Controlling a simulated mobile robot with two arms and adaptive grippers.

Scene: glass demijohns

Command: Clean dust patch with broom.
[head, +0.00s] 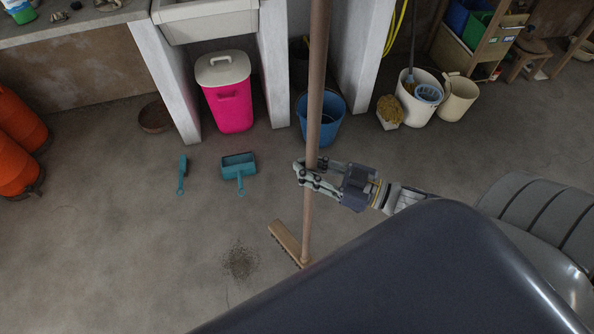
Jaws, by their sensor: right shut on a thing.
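The broom (314,90) has a long wooden handle, held nearly upright, and a wide wooden head (287,243) low at the floor. My right gripper (310,176) is shut around the lower part of the handle. The dust patch (240,262) is a dark speckled spot on the grey floor, just left of the broom head and apart from it. I cannot tell whether the bristles touch the floor. My left gripper is not in view.
A teal dustpan (239,170) and a small teal brush (182,174) lie on the floor behind the dust. A pink bin (228,100), a blue bucket (330,125) and a white mop bucket (418,105) stand farther back. Orange cylinders (18,145) stand at left. The floor around the dust is clear.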

